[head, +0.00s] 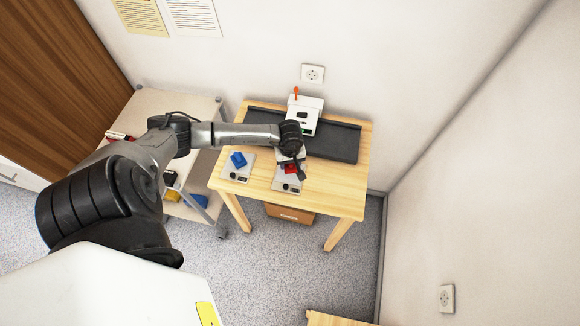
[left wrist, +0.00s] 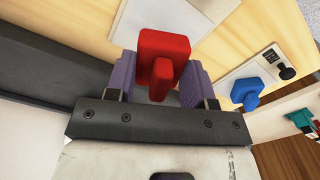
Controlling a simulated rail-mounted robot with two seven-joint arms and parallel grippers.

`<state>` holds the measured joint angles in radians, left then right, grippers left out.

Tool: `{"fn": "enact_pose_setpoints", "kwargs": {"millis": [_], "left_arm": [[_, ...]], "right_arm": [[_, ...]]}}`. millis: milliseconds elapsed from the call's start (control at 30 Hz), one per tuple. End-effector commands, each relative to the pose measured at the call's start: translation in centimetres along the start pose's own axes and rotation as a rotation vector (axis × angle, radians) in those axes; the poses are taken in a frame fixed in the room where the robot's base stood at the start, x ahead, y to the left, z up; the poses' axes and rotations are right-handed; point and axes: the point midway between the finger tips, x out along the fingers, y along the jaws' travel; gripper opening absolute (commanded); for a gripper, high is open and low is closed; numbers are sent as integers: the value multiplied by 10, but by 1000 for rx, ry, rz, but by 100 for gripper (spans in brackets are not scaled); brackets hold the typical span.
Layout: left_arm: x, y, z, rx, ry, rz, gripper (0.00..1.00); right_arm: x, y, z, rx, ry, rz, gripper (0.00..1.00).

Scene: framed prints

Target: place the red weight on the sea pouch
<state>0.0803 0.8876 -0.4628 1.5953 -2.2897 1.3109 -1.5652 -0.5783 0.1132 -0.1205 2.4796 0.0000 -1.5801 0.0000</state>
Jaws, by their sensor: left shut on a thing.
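My left gripper (left wrist: 160,80) is shut on the red weight (left wrist: 164,50), a red block with a handle-like ridge, held between its purple-grey finger pads. In the head view the gripper (head: 290,163) hangs over the near middle of the wooden table, with a little of the red weight (head: 292,167) showing. Below it is a pale flat panel (head: 284,184) with a dark knob. A blue weight (head: 238,159) rests on a similar panel (head: 232,174) to the left. I cannot tell which thing is the sea pouch. My right gripper is not in view.
A white device with an orange lever (head: 296,94) stands at the table's back, by a long dark mat (head: 335,143). A pale cart (head: 160,103) stands left of the table. The table's right front (head: 340,190) is clear. A cardboard box (head: 290,214) sits below.

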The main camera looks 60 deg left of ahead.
Motion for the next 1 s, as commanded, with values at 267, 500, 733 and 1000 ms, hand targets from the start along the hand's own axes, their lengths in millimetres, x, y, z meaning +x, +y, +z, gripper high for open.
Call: {"fn": "enact_pose_setpoints", "kwargs": {"millis": [267,500,733,1000], "left_arm": [[30,0,0,-4,-3,2,12],[40,0,-1,0,0,1,12],[41,0,-1,0,1,1,12],[43,0,0,0,0,0,63]], "right_arm": [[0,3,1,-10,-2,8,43],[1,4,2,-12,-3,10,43],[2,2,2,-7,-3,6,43],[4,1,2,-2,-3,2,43]]}}
